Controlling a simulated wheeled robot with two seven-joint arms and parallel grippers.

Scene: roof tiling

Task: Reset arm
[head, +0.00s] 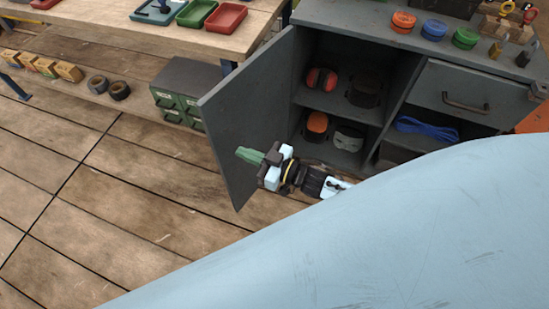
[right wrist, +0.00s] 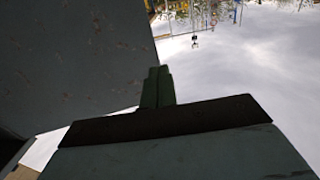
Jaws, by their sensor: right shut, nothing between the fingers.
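My right gripper (head: 247,156) is in front of the open grey cabinet door (head: 258,112) in the head view. Its green fingers are together with nothing between them, pointing left across the door's face. In the right wrist view the shut fingers (right wrist: 157,87) show at the centre, with the grey panel (right wrist: 75,60) to the left and bright open background to the right. I cannot tell whether the gripper touches the door. My left gripper is not in view.
The grey cabinet (head: 375,28) stands open, with red earmuffs (head: 321,79), an orange item (head: 316,124) and blue rope (head: 427,128) inside. A wooden bench (head: 100,22) with coloured trays stands at upper left, a green drawer box (head: 185,92) under it. The wooden floor (head: 130,200) at left is clear.

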